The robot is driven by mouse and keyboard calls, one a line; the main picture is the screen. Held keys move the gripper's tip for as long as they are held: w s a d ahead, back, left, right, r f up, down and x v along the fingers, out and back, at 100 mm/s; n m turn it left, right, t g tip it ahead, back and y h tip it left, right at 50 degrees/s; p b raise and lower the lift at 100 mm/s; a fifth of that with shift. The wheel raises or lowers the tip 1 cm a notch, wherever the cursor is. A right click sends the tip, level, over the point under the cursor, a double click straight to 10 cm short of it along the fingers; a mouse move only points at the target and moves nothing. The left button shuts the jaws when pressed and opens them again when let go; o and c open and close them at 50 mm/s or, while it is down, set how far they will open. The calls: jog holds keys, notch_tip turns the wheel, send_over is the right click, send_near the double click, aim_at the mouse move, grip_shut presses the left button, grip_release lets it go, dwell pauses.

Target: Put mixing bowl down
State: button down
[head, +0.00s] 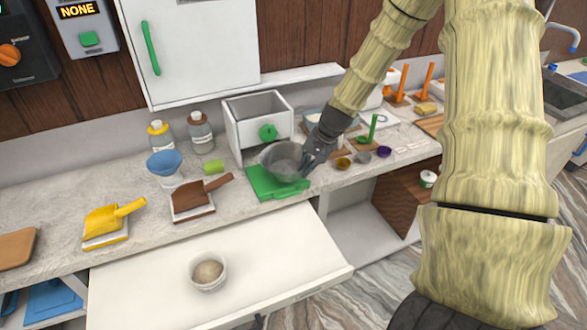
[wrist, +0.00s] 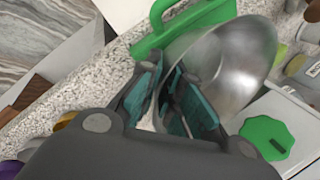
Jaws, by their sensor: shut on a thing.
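The mixing bowl (head: 285,160) is a grey metal bowl above the green board (head: 266,188) on the counter. My gripper (head: 312,155) is shut on the bowl's right rim in the head view. In the wrist view the bowl (wrist: 222,65) lies between and beyond the teal-padded fingers of my gripper (wrist: 172,105). The bowl looks close to level in the head view. I cannot tell whether its base touches the board.
A white box with a green knob (head: 267,132) stands right behind the bowl. Small cups (head: 343,163) sit to its right, and a brown scoop (head: 200,196) to its left. An open drawer (head: 140,285) holding a small bowl (head: 207,270) juts out in front.

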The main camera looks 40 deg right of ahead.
aim_at(294, 170)
jog(key=shift+w+a+f+p, duration=0.3)
jog(key=shift+w+a+f, duration=0.15)
jog(key=shift+w, duration=0.2)
jog(key=shift+w+a+f+p, duration=0.3)
jog(key=shift+w+a+f, duration=0.15)
jog(key=shift+w, duration=0.2)
jog(key=shift+w+a+f, duration=0.1)
jog(key=shift+w+f, duration=0.35)
jog(key=shift+f, duration=0.1)
jog(key=c, duration=1.6)
grip_release()
jog(key=shift+r, duration=0.1)
jog(key=shift+b+v, duration=1.2)
jog(key=shift+v, duration=4.7)
jog(key=shift+a, duration=0.1)
